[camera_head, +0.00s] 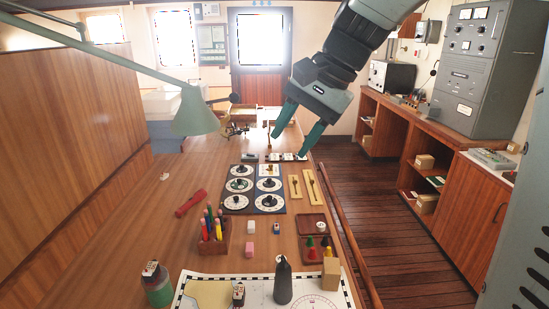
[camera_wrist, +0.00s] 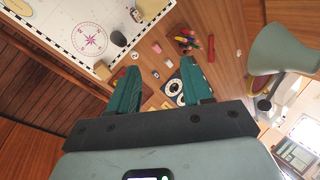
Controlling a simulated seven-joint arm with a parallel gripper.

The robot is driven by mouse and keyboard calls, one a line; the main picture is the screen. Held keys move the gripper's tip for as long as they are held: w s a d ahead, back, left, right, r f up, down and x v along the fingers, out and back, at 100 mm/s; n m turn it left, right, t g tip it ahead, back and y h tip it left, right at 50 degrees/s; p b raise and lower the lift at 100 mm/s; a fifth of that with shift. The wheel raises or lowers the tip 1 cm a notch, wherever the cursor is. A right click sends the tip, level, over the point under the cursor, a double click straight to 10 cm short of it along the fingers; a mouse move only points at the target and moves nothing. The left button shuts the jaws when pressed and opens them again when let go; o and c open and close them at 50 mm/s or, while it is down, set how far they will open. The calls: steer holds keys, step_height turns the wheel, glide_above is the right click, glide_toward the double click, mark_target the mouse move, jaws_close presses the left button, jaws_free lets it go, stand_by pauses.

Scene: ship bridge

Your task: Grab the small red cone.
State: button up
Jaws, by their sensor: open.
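The small red cone (camera_head: 311,253) appears to stand in a small dark wooden tray (camera_head: 303,262) near the right edge of the wooden desk, among other small coloured pieces. In the wrist view the tray area is partly hidden beside one finger, and the cone is too small to make out surely. My gripper (camera_head: 289,143) is open and empty, held above the far part of the desk, well beyond the cone. Its two teal fingers also show in the wrist view (camera_wrist: 160,68), apart with nothing between them.
A dark bottle-like piece (camera_head: 283,283) and a wooden block (camera_head: 331,273) stand on the chart nearer than the tray. A pen box (camera_head: 213,243), dial panel (camera_head: 238,185) and green lamp (camera_head: 194,112) are to the left. A rail (camera_head: 336,215) runs along the desk's right edge.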

steer(key=w+d+f+m+g+y, duration=0.1)
steer(key=w+d+f+m+y, duration=0.15)
steer(key=w+d+f, duration=0.4)
steer(key=w+d+f+m+y, duration=0.1)
steer(key=w+d+f+m, duration=0.25)
steer(key=w+f, duration=0.45)
steer(key=w+d+f+m+y, duration=0.2)
steer(key=d+f+m, duration=0.35)
steer(key=f, duration=0.85)
steer(key=m+t+y, duration=0.1)
steer(key=m+t, duration=0.1)
steer(key=m, duration=0.1)
glide_toward(314, 248)
steer(key=shift+w+a+f, duration=0.25)
steer(key=shift+a+f, duration=0.2)
steer(key=shift+a, duration=0.05)
steer(key=shift+w+a+f, duration=0.3)
steer(key=shift+a+f, duration=0.1)
steer(key=shift+a, duration=0.05)
steer(key=shift+s+x, duration=0.15)
steer(key=shift+x, duration=1.2)
steer(key=shift+s+x, duration=0.15)
steer(key=shift+x, duration=1.15)
steer(key=shift+a+r, duration=0.15)
jaws_close()
